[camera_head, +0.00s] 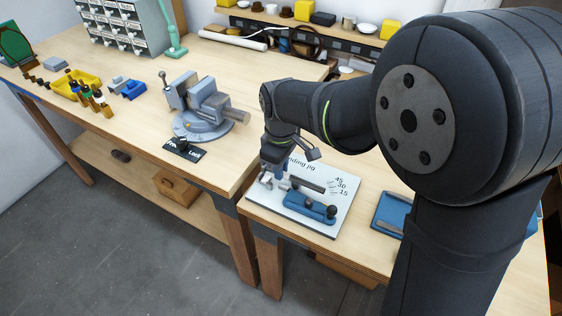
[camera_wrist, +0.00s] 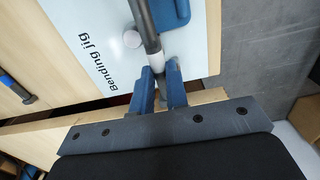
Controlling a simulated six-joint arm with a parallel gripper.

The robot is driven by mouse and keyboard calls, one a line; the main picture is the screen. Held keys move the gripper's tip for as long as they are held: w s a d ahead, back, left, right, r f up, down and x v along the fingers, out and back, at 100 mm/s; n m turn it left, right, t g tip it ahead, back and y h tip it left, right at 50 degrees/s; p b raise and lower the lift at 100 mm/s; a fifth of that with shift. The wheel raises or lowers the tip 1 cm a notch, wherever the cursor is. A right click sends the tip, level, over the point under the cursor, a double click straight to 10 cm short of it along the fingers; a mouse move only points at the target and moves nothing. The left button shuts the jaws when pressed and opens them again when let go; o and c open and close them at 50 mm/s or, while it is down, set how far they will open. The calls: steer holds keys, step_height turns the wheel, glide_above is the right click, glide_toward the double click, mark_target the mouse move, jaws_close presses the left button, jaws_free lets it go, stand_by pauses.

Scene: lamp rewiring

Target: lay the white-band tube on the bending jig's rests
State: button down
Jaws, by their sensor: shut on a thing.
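My gripper (camera_head: 268,182) is low at the near left side of the bending jig (camera_head: 330,222), a white plate with printed angle marks. In the wrist view its blue fingers (camera_wrist: 161,88) are shut on the white-band tube (camera_wrist: 143,22), a dark tube whose white band (camera_wrist: 156,62) sits just at the fingertips. The tube runs away from the fingers over the jig plate, beside a pale round peg (camera_wrist: 131,38) and a blue block (camera_wrist: 172,12). In the head view the blue block (camera_head: 309,207) carries dark knobs. I cannot tell whether the tube touches the rests.
A vise (camera_head: 207,108) stands on the bench to the left, beyond a black label plate (camera_head: 184,150). A blue tray (camera_head: 392,212) lies right of the jig, partly behind my arm. Bins and a shelf (camera_head: 290,35) line the back.

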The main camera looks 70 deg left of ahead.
steer(key=shift+f, duration=1.75)
steer(key=shift+f, duration=0.3)
steer(key=c, duration=1.3)
jaws_free()
steer(key=shift+c, duration=0.2)
step_height(320, 180, up, 18)
steer(key=shift+f, duration=0.25)
step_height(320, 180, up, 9)
glide_above(281, 185)
